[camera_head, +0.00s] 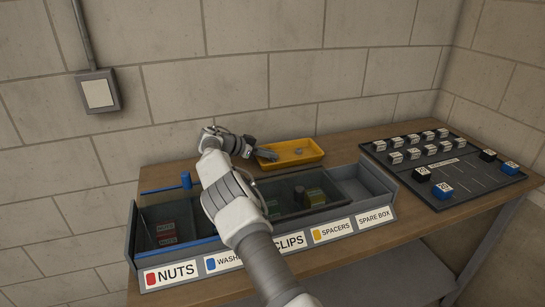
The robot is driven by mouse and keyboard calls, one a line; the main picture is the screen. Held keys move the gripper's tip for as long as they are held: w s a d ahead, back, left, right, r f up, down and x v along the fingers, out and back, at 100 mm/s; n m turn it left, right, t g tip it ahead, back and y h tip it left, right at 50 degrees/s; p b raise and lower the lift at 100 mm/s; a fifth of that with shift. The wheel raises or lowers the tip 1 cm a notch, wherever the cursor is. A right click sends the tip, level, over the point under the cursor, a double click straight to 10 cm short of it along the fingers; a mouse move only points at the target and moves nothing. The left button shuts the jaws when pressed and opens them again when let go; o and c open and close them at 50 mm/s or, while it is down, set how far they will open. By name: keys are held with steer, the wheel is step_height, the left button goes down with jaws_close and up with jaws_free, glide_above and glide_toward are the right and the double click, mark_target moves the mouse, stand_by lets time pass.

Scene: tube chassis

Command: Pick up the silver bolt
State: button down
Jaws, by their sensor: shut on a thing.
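My gripper (268,155) is at the left end of a yellow tray (318,147) at the back of the bench, low over its rim. It is shut on a small grey thing that is too small and too covered by the fingers to make out clearly. I cannot tell if this is the silver bolt. Another small grey piece (298,150) lies in the tray, apart from the gripper; its exact shape is unclear.
A long labelled bin (378,205) with compartments stands along the front, with a black knob (301,196) on its cover. My arm crosses over it. A blue handle (186,180) rises at the back left. A dark board (465,180) with several marked blocks lies at the right.

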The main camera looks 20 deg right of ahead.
steer(key=shift+s+f, duration=0.1)
steer(key=shift+f, duration=0.15)
